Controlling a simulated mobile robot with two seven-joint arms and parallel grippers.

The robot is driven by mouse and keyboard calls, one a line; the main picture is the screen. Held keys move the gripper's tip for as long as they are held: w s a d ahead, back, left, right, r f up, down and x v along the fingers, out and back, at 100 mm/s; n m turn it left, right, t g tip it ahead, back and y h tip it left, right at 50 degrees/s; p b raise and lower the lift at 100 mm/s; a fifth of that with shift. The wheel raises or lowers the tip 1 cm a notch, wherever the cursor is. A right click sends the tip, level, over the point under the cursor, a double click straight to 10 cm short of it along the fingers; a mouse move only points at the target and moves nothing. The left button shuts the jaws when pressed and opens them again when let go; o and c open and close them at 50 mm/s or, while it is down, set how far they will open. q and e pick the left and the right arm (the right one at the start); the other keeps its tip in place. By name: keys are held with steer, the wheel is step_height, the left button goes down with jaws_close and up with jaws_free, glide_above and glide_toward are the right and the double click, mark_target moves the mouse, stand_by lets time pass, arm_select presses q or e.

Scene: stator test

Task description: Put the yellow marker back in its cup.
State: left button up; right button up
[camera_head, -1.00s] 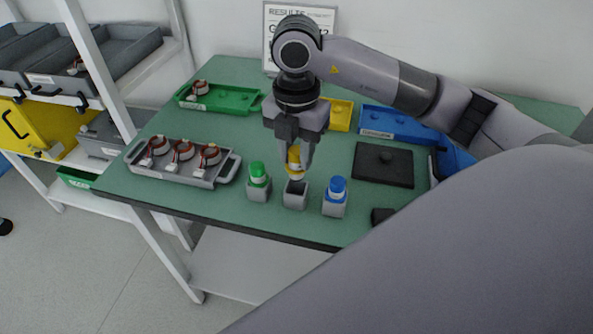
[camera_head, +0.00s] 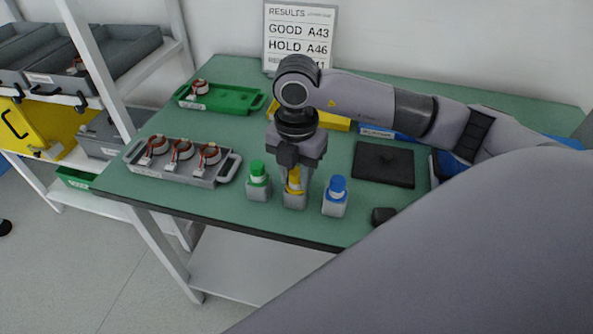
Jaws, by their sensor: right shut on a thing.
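The yellow marker (camera_head: 294,181) is upright between the fingers of my right gripper (camera_head: 294,190), which is shut on it. The marker's lower end is down in the middle grey cup (camera_head: 295,202), and the gripper's fingers are at the cup's rim. Whether the marker touches the bottom of the cup is hidden. A green marker (camera_head: 257,169) stands in the cup to the left, and a blue marker (camera_head: 337,187) stands in the cup to the right. My left gripper is not in view.
A grey tray (camera_head: 228,171) with several copper-wound stators lies left of the cups. A green tray (camera_head: 238,101) with one stator, a yellow tray (camera_head: 336,122) and a blue tray (camera_head: 375,132) are behind. A black plate (camera_head: 384,165) lies to the right. A results sign (camera_head: 299,36) stands at the back.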

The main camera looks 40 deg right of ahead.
steer(key=o, duration=1)
steer(key=shift+o, duration=0.2)
steer(key=shift+r+p, duration=0.65)
step_height(320, 180, up, 12)
steer(key=shift+f, duration=0.25)
